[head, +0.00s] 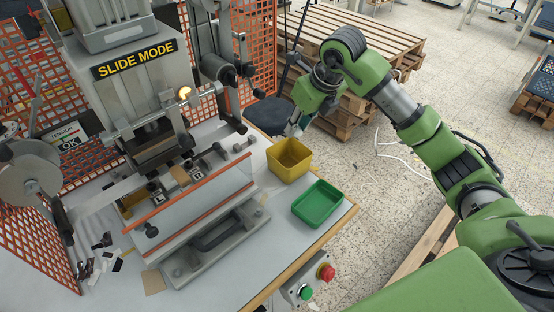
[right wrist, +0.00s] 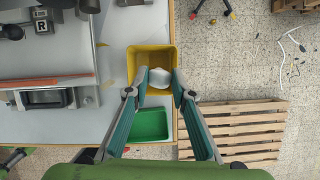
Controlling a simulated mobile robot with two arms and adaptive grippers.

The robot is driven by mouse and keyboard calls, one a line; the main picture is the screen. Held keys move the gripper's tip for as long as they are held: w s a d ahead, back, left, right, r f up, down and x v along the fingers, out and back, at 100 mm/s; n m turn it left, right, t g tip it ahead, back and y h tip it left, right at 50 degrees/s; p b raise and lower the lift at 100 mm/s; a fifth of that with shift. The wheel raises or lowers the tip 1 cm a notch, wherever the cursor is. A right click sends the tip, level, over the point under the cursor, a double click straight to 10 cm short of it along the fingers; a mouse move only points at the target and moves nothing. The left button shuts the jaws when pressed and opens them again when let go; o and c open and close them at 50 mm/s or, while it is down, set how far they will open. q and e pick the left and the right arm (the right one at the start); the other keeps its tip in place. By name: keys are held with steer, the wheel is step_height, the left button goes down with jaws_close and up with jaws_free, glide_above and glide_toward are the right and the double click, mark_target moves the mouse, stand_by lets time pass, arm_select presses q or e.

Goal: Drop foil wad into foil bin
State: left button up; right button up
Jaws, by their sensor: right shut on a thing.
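My right gripper (right wrist: 160,84) is shut on a whitish foil wad (right wrist: 159,77), held between its fingertips. In the right wrist view the wad appears over the opening of a yellow bin (right wrist: 135,55). The yellow bin also shows in the head view (head: 288,170), standing at the table's right edge. There my right gripper (head: 296,128) is above and behind the bin, pointing down; the wad is hard to make out. My left gripper is in neither view.
A green tray (head: 318,204) sits on the table in front of the yellow bin. The stamping press (head: 135,85) with its clear guard stands to the left. Red and green buttons (head: 315,281) are at the front edge. Wooden pallets (head: 350,40) lie on the floor behind.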

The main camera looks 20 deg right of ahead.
mark_target(298, 142)
steer(key=shift+d+f+b, duration=0.2)
steer(key=shift+f+b, duration=0.15)
steer(key=shift+f, duration=0.35)
step_height(298, 142, down, 5)
steer(key=b, duration=0.3)
steer(key=shift+r, duration=0.15)
steer(key=o, duration=0.7)
steer(key=shift+o, duration=0.2)
